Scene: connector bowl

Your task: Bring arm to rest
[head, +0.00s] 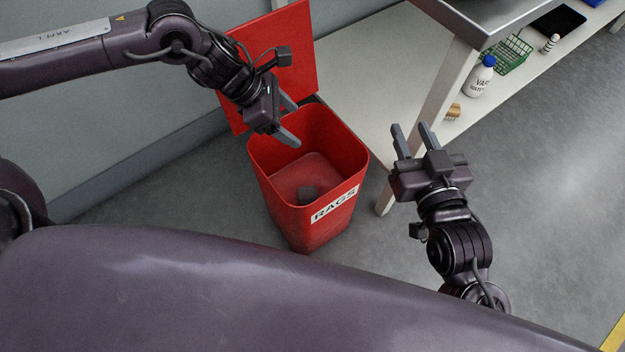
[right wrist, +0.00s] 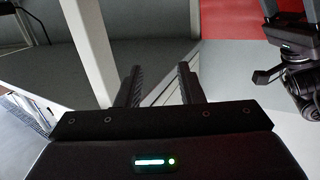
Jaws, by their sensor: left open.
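My left gripper (head: 288,121) is open and empty, above the red bin's open top at its back left. My right gripper (head: 411,138) is open and empty, to the right of the bin and in front of the table leg. Its two fingers also show apart with nothing between them in the right wrist view (right wrist: 158,85). The red bin (head: 335,225) labelled RAGS stands upright on the floor. Its lid (head: 290,65) is raised at the back.
A white table leg (head: 440,105) and a low shelf (head: 360,110) stand behind my right gripper. On the shelf are a white bottle with a blue cap (head: 479,77), a green basket (head: 513,56) and a small striped object (head: 550,43). The floor at right is clear.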

